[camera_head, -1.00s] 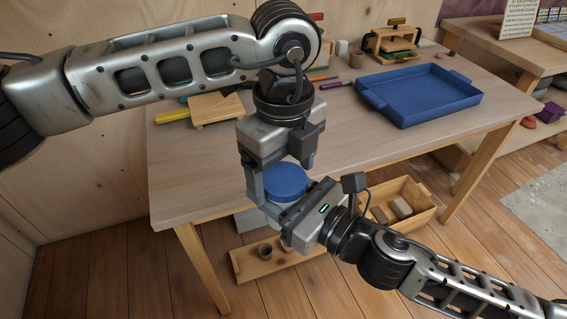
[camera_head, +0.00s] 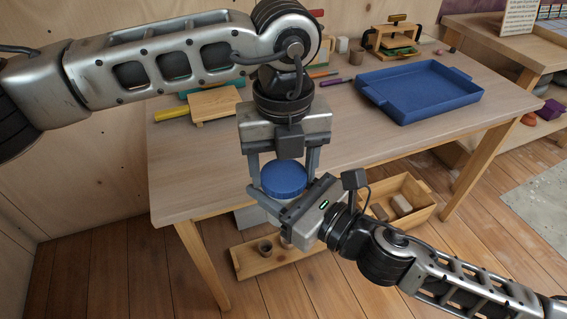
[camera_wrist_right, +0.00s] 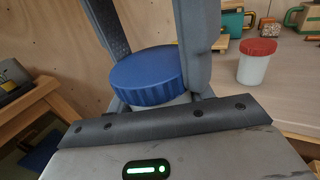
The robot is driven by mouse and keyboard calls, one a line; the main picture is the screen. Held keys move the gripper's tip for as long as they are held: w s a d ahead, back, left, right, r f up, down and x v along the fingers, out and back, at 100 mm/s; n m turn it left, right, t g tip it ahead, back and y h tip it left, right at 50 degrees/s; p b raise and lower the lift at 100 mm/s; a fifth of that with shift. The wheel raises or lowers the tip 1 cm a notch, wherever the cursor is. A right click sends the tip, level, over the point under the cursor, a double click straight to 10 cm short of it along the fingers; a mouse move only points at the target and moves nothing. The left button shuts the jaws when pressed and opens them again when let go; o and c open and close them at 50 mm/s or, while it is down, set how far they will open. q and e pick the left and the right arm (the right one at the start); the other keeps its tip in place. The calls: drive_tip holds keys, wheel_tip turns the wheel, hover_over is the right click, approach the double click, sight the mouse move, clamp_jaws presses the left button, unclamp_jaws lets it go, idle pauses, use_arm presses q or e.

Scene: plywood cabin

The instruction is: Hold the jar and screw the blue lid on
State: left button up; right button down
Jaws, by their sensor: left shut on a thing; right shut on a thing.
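The blue lid (camera_head: 285,179) sits level on top of the jar, between the two fingers of my left gripper (camera_head: 284,171), which comes down from above and is shut on its sides. The lid's ribbed rim also shows in the right wrist view (camera_wrist_right: 148,80). The jar (camera_wrist_right: 172,101) is mostly hidden; only a pale strip shows under the lid. My right gripper (camera_head: 281,200) is shut on the jar from the right, just below the lid. Both are held in the air in front of the table. I cannot tell how far the lid is threaded.
A wooden table (camera_head: 190,160) stands behind, with a blue tray (camera_head: 428,92) and a small wooden board (camera_head: 213,107). A white jar with a red lid (camera_wrist_right: 256,63) stands on the table. A wooden crate (camera_head: 407,208) and a low tray (camera_head: 250,262) are beneath.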

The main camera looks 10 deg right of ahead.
use_arm(q)
drive_tip(key=o, duration=1.1)
drive_tip(key=shift+r, duration=2.3)
drive_tip(key=shift+c, duration=0.4)
